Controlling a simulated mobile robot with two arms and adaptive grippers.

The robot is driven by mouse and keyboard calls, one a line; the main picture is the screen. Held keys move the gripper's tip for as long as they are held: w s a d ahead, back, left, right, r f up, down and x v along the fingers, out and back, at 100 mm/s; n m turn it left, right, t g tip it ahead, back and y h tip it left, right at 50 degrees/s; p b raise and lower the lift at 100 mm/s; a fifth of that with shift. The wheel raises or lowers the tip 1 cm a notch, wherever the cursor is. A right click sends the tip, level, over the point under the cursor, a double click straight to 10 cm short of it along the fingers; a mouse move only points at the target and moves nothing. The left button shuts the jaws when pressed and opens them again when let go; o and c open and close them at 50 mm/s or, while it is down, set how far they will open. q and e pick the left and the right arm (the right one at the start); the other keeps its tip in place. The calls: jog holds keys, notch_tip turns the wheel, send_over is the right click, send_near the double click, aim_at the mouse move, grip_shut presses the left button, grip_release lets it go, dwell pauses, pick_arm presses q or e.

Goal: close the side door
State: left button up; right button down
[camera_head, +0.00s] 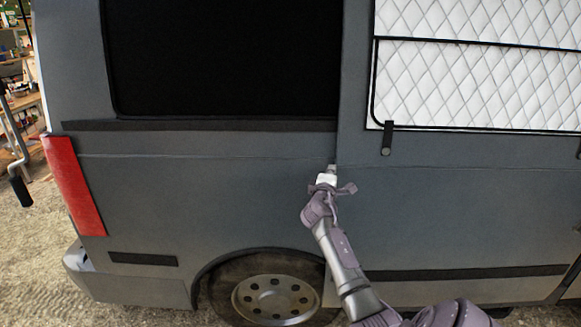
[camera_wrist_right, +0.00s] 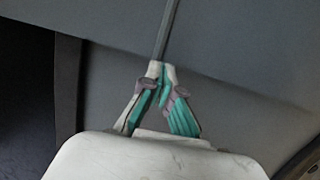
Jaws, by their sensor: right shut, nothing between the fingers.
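The side door (camera_head: 460,215) of the grey van fills the right half of the head view, with a white quilted panel in its window area. Its left edge meets the van's rear side panel (camera_head: 230,190) along a vertical line and looks about flush; I cannot tell whether any gap is left. My right gripper (camera_head: 331,172) is at this line, a little below window height. In the right wrist view the fingers of my right gripper (camera_wrist_right: 160,75) are shut and empty, their tips at the lower end of a narrow dark strip (camera_wrist_right: 167,30). Contact is unclear. My left gripper is out of view.
A rear wheel (camera_head: 272,298) sits below and left of my right gripper. A red tail light (camera_head: 74,185) and the rear bumper (camera_head: 90,275) mark the van's left end. Shelves (camera_head: 18,80) stand behind at far left. Gravel (camera_head: 45,225) lies beside the van.

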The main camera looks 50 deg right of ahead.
aim_at(387, 168)
jog(key=s+d, duration=0.3)
jog(key=s, duration=0.1)
jog(key=s+d+p, duration=0.1)
jog(key=s+d, duration=0.7)
jog(key=shift+s, duration=0.4)
jog(key=shift+s+d, duration=0.15)
jog(key=shift+s, duration=0.05)
jog(key=shift+r, duration=0.1)
